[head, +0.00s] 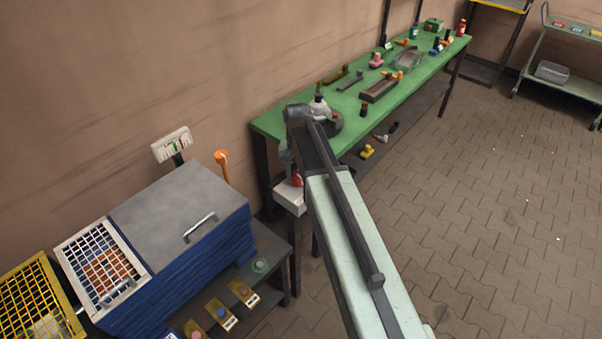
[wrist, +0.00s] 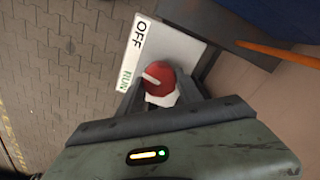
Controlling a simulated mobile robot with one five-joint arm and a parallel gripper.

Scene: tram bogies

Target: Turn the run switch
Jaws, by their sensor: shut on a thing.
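The run switch is a red knob (wrist: 160,78) with a white pointer line, on a pale box (wrist: 172,45). A label plate (wrist: 132,55) beside it reads OFF at the far end and RUN at the near end. The pointer line faces the label, nearer the RUN word. My gripper (wrist: 158,93) is shut on the red knob, one finger on each side. In the head view the box (head: 290,198) stands on a post, with the red knob (head: 297,179) partly hidden by my arm.
A green workbench (head: 265,124) with several small parts runs along the wall behind. A blue cabinet (head: 190,270) with a grey lid and an orange-handled lever (head: 222,165) stand to the left. The paved floor (head: 480,200) to the right is clear.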

